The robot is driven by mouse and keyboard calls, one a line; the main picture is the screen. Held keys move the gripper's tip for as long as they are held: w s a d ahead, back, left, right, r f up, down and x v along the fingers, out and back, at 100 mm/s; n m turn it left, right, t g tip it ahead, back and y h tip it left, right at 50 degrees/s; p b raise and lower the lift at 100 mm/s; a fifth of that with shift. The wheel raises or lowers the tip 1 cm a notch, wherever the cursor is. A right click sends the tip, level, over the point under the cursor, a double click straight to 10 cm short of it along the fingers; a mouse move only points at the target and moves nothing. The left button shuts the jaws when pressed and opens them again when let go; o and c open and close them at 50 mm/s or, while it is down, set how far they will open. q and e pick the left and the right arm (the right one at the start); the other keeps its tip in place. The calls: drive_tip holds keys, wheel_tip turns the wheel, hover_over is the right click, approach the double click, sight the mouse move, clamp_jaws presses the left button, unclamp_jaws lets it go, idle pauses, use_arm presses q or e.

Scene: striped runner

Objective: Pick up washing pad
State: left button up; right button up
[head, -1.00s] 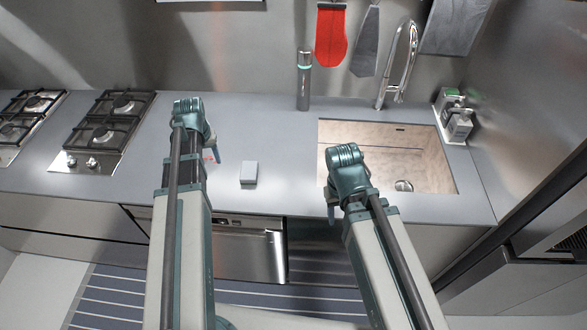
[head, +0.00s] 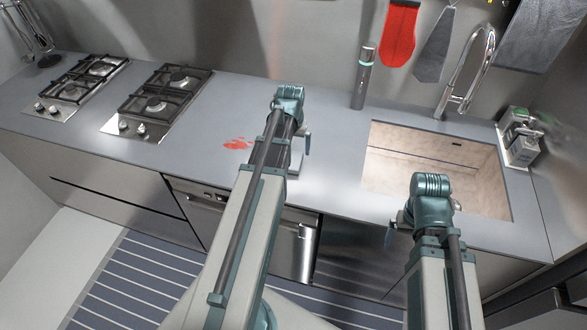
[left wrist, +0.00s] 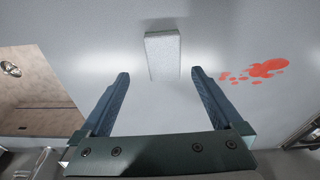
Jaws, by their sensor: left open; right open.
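The washing pad, a small pale grey block, lies on the grey counter between the stove and the sink. It shows whole in the left wrist view (left wrist: 163,55), centred just beyond my open fingers. In the head view only a bit of the pad (head: 296,162) shows beside my left arm, which hides the rest. My left gripper (head: 306,142) is open and empty above the counter near the pad; its fingers also show in the left wrist view (left wrist: 159,100). My right gripper (head: 391,230) is open and empty near the sink's front edge.
A red stain (head: 236,144) marks the counter left of my left arm. The sink (head: 410,172) with a tall faucet (head: 466,75) is at right, soap bottles (head: 518,140) beside it. A grey cylinder (head: 363,78) stands at the back. Gas burners (head: 165,95) are at left.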

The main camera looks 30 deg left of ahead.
sight(293, 160)
use_arm(q)
drive_tip(key=f+b, duration=0.1)
drive_tip(key=f, duration=0.1)
drive_tip(key=f+b, duration=0.1)
drive_tip(key=shift+w+a+f+b, duration=0.1)
drive_tip(key=shift+w+f+b, duration=0.15)
drive_tip(key=shift+f+b, duration=0.15)
drive_tip(key=f+b, duration=0.3)
drive_tip(key=w+a+f+b, duration=0.1)
drive_tip(key=f+b, duration=0.1)
drive_tip(key=c, duration=1.3)
drive_tip(key=shift+o, duration=0.2)
drive_tip(key=shift+r, duration=0.1)
